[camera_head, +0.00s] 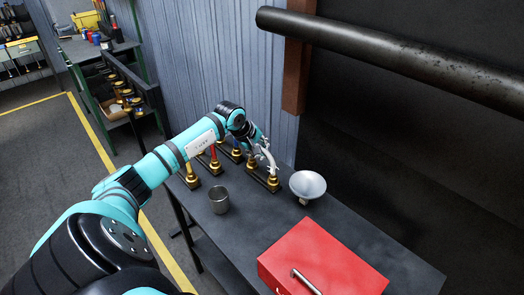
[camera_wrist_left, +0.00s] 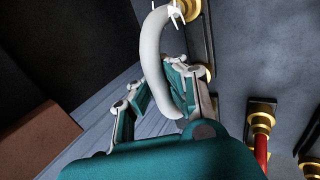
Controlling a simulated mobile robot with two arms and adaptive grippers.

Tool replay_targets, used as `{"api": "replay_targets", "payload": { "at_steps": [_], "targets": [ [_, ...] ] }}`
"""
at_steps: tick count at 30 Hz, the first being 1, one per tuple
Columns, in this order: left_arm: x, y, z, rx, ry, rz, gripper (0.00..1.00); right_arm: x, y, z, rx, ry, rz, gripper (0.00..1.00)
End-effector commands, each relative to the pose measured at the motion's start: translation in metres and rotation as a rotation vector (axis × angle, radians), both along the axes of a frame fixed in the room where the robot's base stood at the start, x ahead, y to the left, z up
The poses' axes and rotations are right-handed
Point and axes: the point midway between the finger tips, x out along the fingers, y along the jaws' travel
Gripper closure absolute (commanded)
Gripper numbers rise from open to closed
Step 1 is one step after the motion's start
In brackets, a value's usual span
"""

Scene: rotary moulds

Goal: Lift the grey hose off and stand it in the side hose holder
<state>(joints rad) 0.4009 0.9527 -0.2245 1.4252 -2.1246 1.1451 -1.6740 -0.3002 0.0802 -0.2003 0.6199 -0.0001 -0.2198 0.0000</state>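The grey hose (camera_head: 269,158) is a pale curved tube standing above a gold fitting (camera_head: 273,184) on the dark table. In the left wrist view the hose (camera_wrist_left: 152,50) curves between my fingers, with white tabs at its end by a gold fitting (camera_wrist_left: 187,10). My left gripper (camera_head: 258,146) is at the upper part of the hose; its fingers (camera_wrist_left: 157,78) lie against both sides of it. Whether the hose's lower end is still seated is hard to see. Racks with gold fittings stand on the table and at the left side (camera_head: 124,92). My right gripper is out of view.
A metal cup (camera_head: 219,200), a white bowl (camera_head: 307,185) and a red toolbox (camera_head: 320,258) stand on the dark table (camera_head: 240,232). A thick dark pipe (camera_head: 390,58) crosses the upper right. A corrugated wall (camera_head: 200,65) is behind the table.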

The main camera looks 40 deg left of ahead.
Motion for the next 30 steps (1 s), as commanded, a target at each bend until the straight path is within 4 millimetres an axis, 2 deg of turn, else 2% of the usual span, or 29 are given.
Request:
{"api": "replay_targets", "payload": {
  "at_steps": [9, 17, 25, 30],
  "targets": [
    [0.001, 0.000, 0.000, 0.000, -0.004, 0.000, 1.00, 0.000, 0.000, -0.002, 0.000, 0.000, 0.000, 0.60],
    [0.000, 0.000, -0.001, 0.001, -0.003, 0.001, 0.66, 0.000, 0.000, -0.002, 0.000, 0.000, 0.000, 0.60],
    [-0.001, 0.000, -0.002, 0.000, 0.002, 0.000, 0.66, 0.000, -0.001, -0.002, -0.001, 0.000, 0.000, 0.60],
    [-0.009, 0.002, 0.014, 0.005, -0.002, 0.000, 0.66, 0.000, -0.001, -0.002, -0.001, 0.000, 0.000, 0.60]
  ]
}}
